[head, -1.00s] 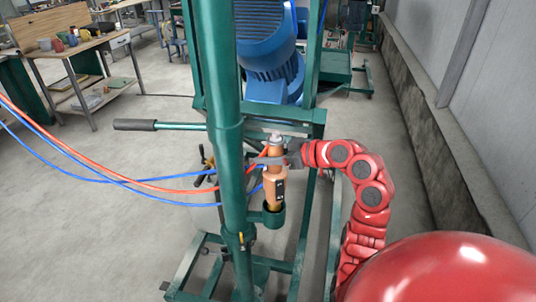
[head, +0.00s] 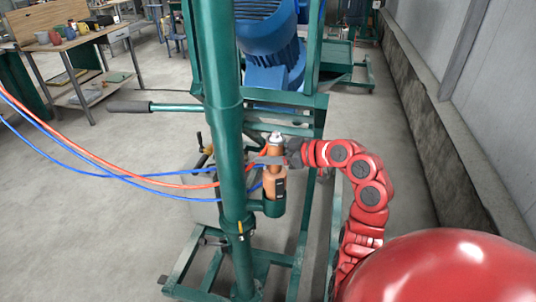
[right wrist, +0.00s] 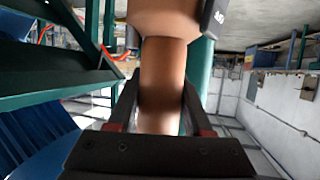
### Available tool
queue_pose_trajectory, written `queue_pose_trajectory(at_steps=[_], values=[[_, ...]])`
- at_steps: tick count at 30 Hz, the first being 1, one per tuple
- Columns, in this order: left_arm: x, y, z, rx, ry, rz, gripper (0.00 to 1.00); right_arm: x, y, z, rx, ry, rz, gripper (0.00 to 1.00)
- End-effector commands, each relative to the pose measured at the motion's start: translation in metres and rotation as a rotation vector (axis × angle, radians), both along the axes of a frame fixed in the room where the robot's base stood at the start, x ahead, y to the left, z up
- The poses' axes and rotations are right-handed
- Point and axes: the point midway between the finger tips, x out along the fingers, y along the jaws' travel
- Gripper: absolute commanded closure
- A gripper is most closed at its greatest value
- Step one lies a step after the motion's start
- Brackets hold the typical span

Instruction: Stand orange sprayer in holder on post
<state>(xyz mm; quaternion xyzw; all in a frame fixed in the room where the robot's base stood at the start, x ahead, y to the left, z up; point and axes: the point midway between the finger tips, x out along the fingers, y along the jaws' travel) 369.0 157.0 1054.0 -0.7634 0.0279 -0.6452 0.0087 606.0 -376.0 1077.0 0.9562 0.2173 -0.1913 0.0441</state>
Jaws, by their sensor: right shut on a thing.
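The orange sprayer (head: 274,184) is upright beside the green post (head: 228,130) in the head view. My right gripper (head: 272,160) is shut around its narrower upper part, below the pale cap. In the right wrist view, the sprayer's narrow part (right wrist: 163,80) lies between my right gripper's fingers (right wrist: 160,108). The green cup-shaped holder (head: 272,208) sticks out from the post directly under the sprayer. The sprayer's lower end is hidden by the holder's rim and appears to be inside it; how deep I cannot tell. My left gripper is out of view.
Red and blue hoses (head: 120,176) cross from the left to the post near the sprayer. A green frame with a blue motor (head: 270,45) stands behind. A workbench (head: 75,42) with several pots is at the back left. The left floor is open.

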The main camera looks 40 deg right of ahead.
Motion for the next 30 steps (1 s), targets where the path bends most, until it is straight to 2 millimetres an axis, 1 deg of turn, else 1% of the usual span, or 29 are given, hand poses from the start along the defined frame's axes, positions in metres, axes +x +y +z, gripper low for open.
queue_pose_trajectory(at_steps=[5,22,23,24,28,29,30], values=[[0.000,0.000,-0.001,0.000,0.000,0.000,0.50,0.000,0.000,0.001,0.000,-0.004,0.001,1.00],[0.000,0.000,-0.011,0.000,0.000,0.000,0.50,0.000,0.000,-0.008,-0.001,-0.004,0.000,1.00],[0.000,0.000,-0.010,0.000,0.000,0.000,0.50,0.000,0.000,-0.008,-0.001,-0.004,0.000,0.48],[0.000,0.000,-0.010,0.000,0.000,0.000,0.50,0.000,0.000,-0.007,-0.001,-0.004,0.000,0.41],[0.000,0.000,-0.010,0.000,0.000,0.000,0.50,0.000,0.000,-0.008,0.000,-0.002,0.000,0.17],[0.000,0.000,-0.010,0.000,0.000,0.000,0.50,0.000,0.000,-0.008,0.000,-0.002,0.000,0.15],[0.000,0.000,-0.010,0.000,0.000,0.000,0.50,0.000,0.000,-0.008,0.000,-0.002,0.000,0.15]])
